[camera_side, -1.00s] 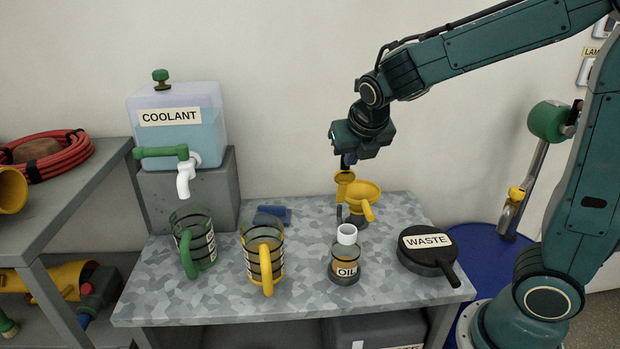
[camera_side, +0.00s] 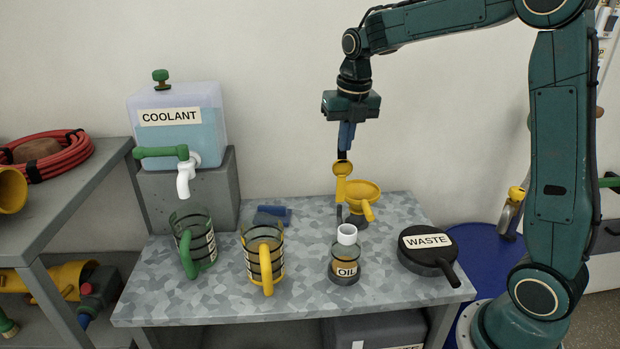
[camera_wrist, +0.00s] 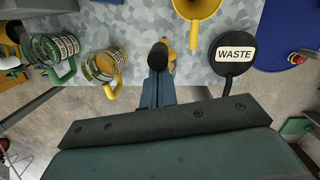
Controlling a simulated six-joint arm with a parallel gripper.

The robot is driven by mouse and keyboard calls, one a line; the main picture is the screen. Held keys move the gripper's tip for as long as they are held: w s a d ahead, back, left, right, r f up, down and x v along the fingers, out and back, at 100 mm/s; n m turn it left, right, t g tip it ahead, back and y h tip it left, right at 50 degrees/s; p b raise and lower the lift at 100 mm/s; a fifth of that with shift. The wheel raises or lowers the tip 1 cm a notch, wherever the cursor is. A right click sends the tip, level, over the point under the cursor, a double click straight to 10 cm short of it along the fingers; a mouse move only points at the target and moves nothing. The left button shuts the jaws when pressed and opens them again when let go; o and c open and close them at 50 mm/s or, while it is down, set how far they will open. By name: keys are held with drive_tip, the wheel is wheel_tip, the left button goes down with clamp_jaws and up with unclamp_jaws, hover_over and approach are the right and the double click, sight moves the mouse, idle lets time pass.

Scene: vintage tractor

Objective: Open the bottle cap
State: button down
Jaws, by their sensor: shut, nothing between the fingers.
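The oil bottle (camera_side: 345,268) stands upright near the front right of the bench, with amber liquid, an OIL label and a white cap (camera_side: 347,234) on top. My gripper (camera_side: 342,157) points straight down. In the side view its dark fingertips are well above the cap, overlapping the yellow funnel holder behind. In the wrist view my gripper (camera_wrist: 157,56) is seen end-on with its fingers together and empty. It hides most of the area where the bottle stands, and I cannot make out the cap there.
A yellow funnel (camera_side: 360,192) stands behind the bottle. The black WASTE pan (camera_side: 428,247) is to its right. A yellow-handled mug (camera_side: 264,258) and a green-handled mug (camera_side: 194,245) stand to its left. The coolant tank (camera_side: 180,125) is at the back left.

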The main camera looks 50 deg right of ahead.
drive_tip(key=shift+w+d+g+y, duration=0.45)
drive_tip(key=shift+d+g+y, duration=0.05)
drive_tip(key=shift+y, duration=0.1)
drive_tip(key=shift+d+r+g, duration=0.1)
drive_tip(key=shift+d+g, duration=0.2)
drive_tip(key=shift+d, duration=0.05)
drive_tip(key=shift+a, duration=0.1)
drive_tip(key=shift+s+a+f, duration=0.35)
drive_tip(key=shift+s+a, duration=0.1)
drive_tip(key=shift+w+d, duration=0.15)
idle(0.4)
